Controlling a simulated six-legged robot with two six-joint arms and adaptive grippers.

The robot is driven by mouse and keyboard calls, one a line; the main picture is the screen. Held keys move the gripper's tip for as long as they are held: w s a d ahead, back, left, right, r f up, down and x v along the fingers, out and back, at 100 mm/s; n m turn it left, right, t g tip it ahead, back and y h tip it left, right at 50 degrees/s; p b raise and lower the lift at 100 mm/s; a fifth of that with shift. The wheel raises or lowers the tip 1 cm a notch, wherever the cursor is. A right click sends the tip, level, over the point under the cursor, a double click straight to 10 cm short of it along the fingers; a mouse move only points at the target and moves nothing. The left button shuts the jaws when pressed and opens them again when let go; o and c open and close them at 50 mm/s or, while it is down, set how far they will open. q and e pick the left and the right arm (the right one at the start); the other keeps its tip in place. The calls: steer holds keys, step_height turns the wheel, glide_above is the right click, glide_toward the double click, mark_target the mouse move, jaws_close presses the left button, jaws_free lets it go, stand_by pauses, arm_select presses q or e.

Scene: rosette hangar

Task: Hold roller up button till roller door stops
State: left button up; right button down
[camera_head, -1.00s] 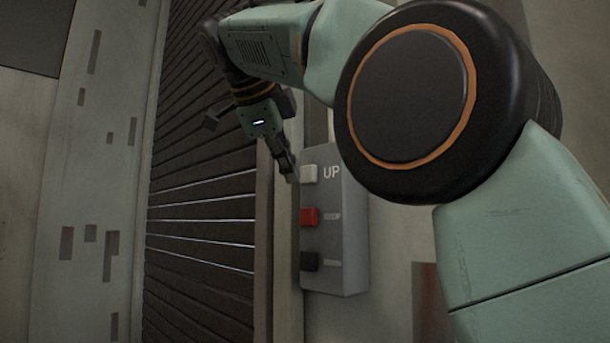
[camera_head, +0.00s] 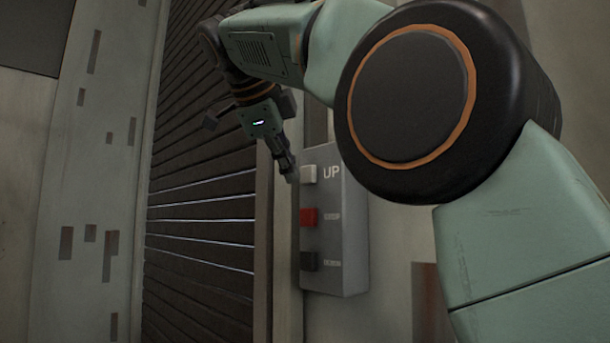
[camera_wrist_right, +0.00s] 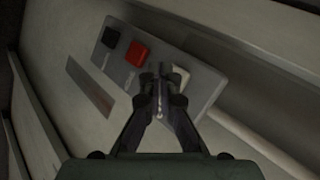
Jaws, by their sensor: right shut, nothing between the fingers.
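The grey control box (camera_head: 350,235) is on the wall right of the door, with a white button (camera_head: 309,174) beside the word UP, a red button (camera_head: 309,217) and a black button (camera_head: 309,261). My right gripper (camera_head: 291,176) is shut and empty, its tips at the left edge of the white button. In the right wrist view the fingertips (camera_wrist_right: 159,82) lie just beside the white button (camera_wrist_right: 181,78); I cannot tell if they touch it. The dark slatted roller door (camera_head: 200,220) has bright lines between some slats. My left gripper is not in view.
A pale pillar (camera_head: 85,200) with dark patches stands left of the door. A door frame post (camera_head: 287,270) runs between the door and the control box. My right arm covers much of the upper right.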

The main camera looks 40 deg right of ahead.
steer(key=shift+d, duration=0.4)
